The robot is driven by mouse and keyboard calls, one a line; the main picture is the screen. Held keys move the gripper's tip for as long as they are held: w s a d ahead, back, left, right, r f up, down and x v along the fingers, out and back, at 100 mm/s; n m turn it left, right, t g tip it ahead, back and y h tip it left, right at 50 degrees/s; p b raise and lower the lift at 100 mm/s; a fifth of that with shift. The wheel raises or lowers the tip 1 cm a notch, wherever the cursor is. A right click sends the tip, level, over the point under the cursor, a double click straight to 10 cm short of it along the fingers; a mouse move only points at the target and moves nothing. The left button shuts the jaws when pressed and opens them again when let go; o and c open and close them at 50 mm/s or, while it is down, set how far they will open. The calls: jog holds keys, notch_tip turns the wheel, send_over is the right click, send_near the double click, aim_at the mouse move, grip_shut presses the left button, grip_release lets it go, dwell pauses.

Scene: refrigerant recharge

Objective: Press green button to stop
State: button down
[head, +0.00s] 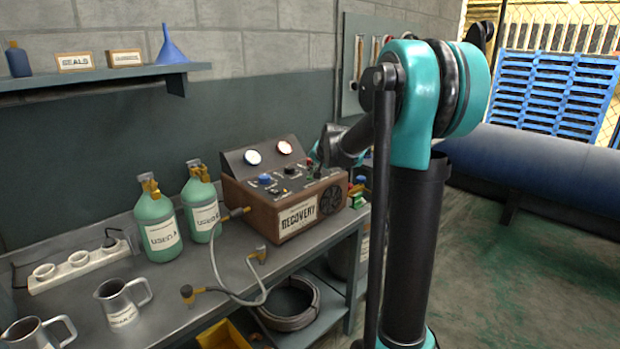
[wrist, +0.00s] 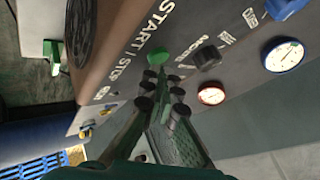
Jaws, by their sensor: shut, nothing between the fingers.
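The brown recovery machine (head: 262,212) stands on the metal bench, its sloped control panel facing up. In the wrist view the green button (wrist: 158,57) sits on the panel beside the "START / STOP" lettering. My gripper (wrist: 162,74) is shut and empty, its fingertips very close to the green button. I cannot tell whether they touch it. In the head view my gripper is at the panel's right end, small and partly hidden by my own arm.
A black knob (wrist: 207,57) and a blue knob (wrist: 287,8) are beside the button, with two round gauges (wrist: 283,55) beyond. Two green cylinders (head: 156,222) and a hose (head: 222,272) are left of the machine. A shelf (head: 100,77) hangs above.

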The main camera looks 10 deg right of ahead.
aim_at(313, 180)
jog(key=shift+r, duration=3)
jog(key=shift+d, duration=0.1)
